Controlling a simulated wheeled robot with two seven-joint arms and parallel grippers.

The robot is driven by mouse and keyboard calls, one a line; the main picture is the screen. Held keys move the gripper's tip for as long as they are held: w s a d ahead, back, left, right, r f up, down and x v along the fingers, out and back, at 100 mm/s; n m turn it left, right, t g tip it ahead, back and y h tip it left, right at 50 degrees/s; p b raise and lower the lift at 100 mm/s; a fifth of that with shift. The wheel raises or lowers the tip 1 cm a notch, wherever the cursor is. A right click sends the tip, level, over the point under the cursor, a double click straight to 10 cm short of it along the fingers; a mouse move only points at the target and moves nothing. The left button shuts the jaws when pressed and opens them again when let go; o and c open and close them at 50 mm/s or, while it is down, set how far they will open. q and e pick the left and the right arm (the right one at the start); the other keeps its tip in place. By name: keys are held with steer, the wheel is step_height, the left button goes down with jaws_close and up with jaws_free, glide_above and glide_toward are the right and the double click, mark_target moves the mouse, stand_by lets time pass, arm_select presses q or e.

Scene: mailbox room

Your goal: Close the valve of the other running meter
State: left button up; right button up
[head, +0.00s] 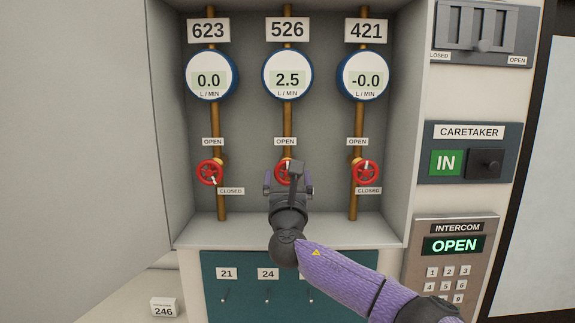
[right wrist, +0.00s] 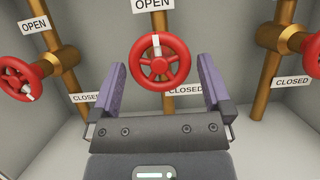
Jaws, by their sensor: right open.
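The middle meter 526 (head: 288,75) reads 2.5 L/MIN. Its red valve wheel (head: 281,172) is partly hidden behind my right gripper (head: 288,186). In the right wrist view this middle wheel (right wrist: 160,72) shows whole, with its white mark pointing up towards the OPEN label. My right gripper is open and empty, its two purple fingers either side of the wheel's lower part in that view; I cannot tell whether they touch it. Meter 623 (head: 212,75) reads 0.0 and meter 421 (head: 363,76) reads -0.0. My left gripper is not in view.
The left valve (head: 209,173) and right valve (head: 367,173) flank the middle one on brass pipes. The recess has a side wall (head: 400,120) and a bottom ledge (head: 300,232). A caretaker panel (head: 468,152) and an intercom (head: 455,255) are at right.

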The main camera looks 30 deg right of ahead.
steer(key=shift+x, duration=1.1)
